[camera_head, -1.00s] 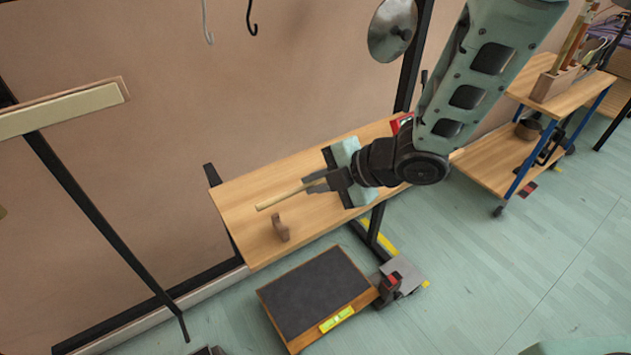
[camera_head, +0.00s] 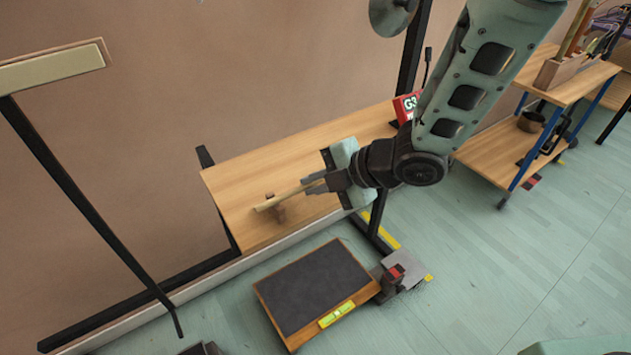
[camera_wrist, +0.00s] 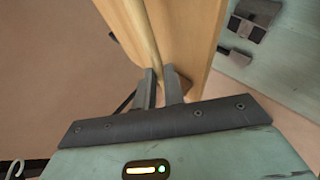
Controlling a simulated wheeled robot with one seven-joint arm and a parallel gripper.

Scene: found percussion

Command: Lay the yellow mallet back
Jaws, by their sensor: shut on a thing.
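My gripper (camera_head: 316,186) is shut on a pale yellowish stick (camera_head: 288,198), which I take to be the yellow mallet's handle. The stick reaches left from the jaws over a wooden shelf (camera_head: 235,180). In the wrist view the stick (camera_wrist: 144,35) runs away from between the fingertips (camera_wrist: 161,77) along the shelf board (camera_wrist: 190,35). I cannot make out a yellow head. A small brown wooden block (camera_head: 280,217) stands on the shelf beneath the stick in the picture. Whether stick and block touch, I cannot tell. In the wrist view the brown block (camera_wrist: 184,82) is partly hidden by a finger.
A red sign marked G3 (camera_head: 405,107) stands at the shelf's right end, near my arm. A dark-topped wooden platform (camera_head: 315,285) is low in front. A black upright post (camera_head: 412,60) rises behind my arm. A wooden cart (camera_head: 490,160) stands to the right. The shelf's left part is clear.

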